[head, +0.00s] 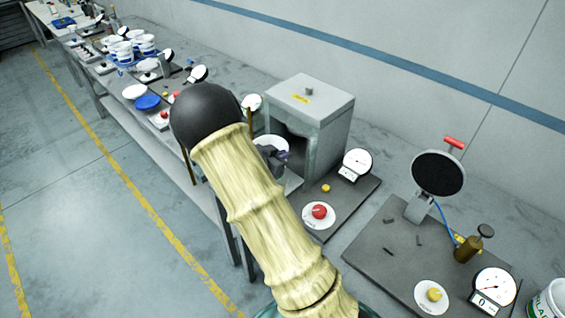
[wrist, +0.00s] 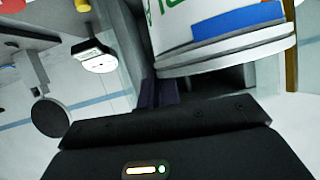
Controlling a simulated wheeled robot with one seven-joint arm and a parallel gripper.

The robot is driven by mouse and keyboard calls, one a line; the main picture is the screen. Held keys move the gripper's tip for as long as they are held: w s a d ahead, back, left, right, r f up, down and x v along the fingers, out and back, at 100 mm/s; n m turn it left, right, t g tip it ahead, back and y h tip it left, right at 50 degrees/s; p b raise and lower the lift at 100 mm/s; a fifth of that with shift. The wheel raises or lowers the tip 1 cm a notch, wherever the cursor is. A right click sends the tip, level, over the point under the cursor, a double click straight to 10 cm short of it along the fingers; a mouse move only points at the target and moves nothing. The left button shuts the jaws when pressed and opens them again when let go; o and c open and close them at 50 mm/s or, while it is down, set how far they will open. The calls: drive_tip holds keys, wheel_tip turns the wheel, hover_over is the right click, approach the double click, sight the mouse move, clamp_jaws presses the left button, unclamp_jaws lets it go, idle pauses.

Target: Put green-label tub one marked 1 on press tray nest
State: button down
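A white tub (wrist: 220,40) with green lettering and a blue patch fills the upper right of the wrist view, close beyond my gripper (wrist: 162,92). No number shows on it. In the head view a white tub (head: 271,141) shows at the mouth of the grey box-like press (head: 318,120), partly behind my arm. My gripper (head: 280,156) is beside it there, with a dark purple finger at its right. Whether the fingers hold the tub cannot be told. A grey tray edge (head: 293,183) shows below; its nest is hidden.
Right of the press, a dark base carries a dial (head: 355,163) and a red button (head: 319,211). Further right stand a round black pad (head: 438,173), a brass canister (head: 467,248) and another white tub (head: 548,303). Tubs and blue and white lids lie along the bench at upper left.

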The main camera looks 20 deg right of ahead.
drive_tip(key=f, duration=0.2)
drive_tip(key=f+p, duration=0.1)
drive_tip(key=f, duration=0.1)
drive_tip(key=shift+d, duration=0.2)
drive_tip(key=c, duration=1.6)
unclamp_jaws()
drive_tip(key=shift+r, duration=0.1)
drive_tip(key=shift+a, duration=0.15)
drive_tip(key=b+v, duration=0.1)
drive_tip(key=v, duration=1)
drive_tip(key=shift+s+a+r+b, duration=0.15)
drive_tip(key=shift+a+r+b, duration=0.05)
drive_tip(key=shift+a+b, duration=0.1)
